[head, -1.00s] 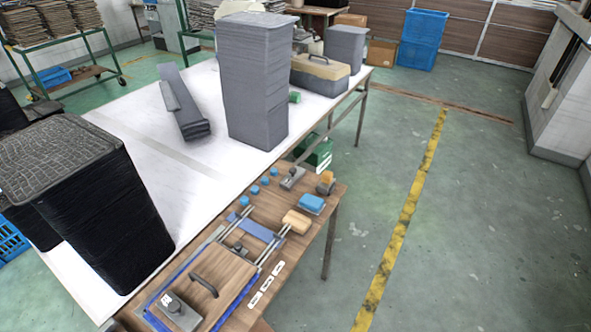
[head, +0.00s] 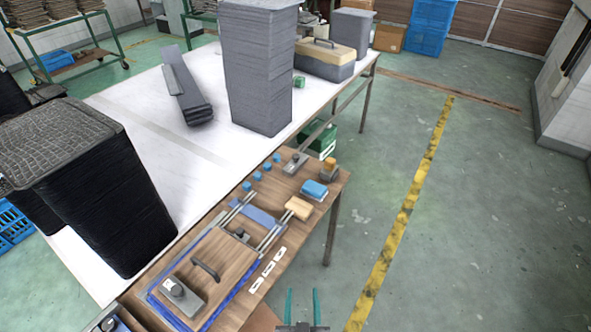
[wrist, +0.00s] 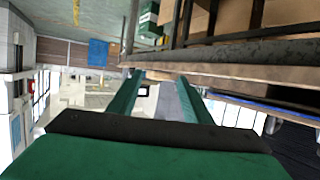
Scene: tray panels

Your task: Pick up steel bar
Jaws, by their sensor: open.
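I cannot tell for certain which thing is the steel bar. Thin metal rails (head: 272,238) lie across the wooden bench (head: 262,316), beside a wooden board with a dark handle (head: 218,266). A grey metal plate with a knob (head: 184,296) sits on the board's near end, and a similar grey piece (head: 295,161) lies at the bench's far end. My gripper (head: 303,292) is open and empty, with teal fingers upright, right of the bench's near end and apart from everything on it. In the wrist view the open fingers (wrist: 160,76) have nothing between them.
The white table (head: 120,105) adjoins the bench and carries a tall grey stack (head: 262,75), a black stack (head: 95,195) and a toolbox (head: 325,62). Blue and orange-brown blocks (head: 299,208) lie on the bench. The floor right of it, with a yellow line (head: 400,220), is clear.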

